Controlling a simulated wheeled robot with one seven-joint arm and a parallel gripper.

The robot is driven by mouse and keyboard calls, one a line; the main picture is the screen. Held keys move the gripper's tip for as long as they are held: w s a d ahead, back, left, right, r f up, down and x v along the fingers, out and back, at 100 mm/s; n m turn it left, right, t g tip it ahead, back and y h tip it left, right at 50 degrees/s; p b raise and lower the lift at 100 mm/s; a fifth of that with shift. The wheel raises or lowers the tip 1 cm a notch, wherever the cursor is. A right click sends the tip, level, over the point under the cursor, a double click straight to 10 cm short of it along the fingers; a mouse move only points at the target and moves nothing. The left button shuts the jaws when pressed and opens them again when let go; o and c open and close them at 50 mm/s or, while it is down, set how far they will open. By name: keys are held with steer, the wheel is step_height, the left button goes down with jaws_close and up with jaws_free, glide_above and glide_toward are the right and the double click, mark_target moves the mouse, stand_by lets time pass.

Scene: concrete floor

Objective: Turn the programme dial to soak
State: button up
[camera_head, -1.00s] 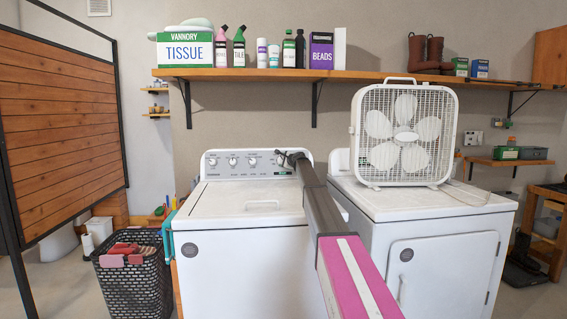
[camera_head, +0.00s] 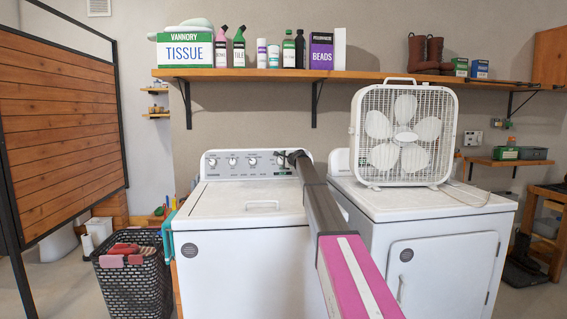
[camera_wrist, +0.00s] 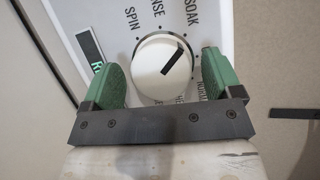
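The programme dial (camera_wrist: 152,72) is a round white knob with a black pointer line in the wrist view. The pointer slants up and right, toward the lower end of the SOAK label (camera_wrist: 192,14). My gripper (camera_wrist: 164,78) is open, with one green finger on each side of the dial and a visible gap on both sides. In the head view my gripper (camera_head: 291,158) is at the right end of the control panel (camera_head: 240,162) on the left white washer (camera_head: 240,240), partly covering that area.
A box fan (camera_head: 404,135) stands on the right white machine (camera_head: 440,235). A shelf (camera_head: 350,75) with bottles and boxes runs above the panel. A black basket (camera_head: 132,285) stands at the left. The washer lid (camera_head: 235,203) is clear.

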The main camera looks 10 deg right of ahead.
stand_by(0.3)
steer(key=v, duration=1)
steer(key=shift+s+d, duration=0.15)
steer(key=shift+s, duration=0.15)
steer(key=shift+r, duration=0.15)
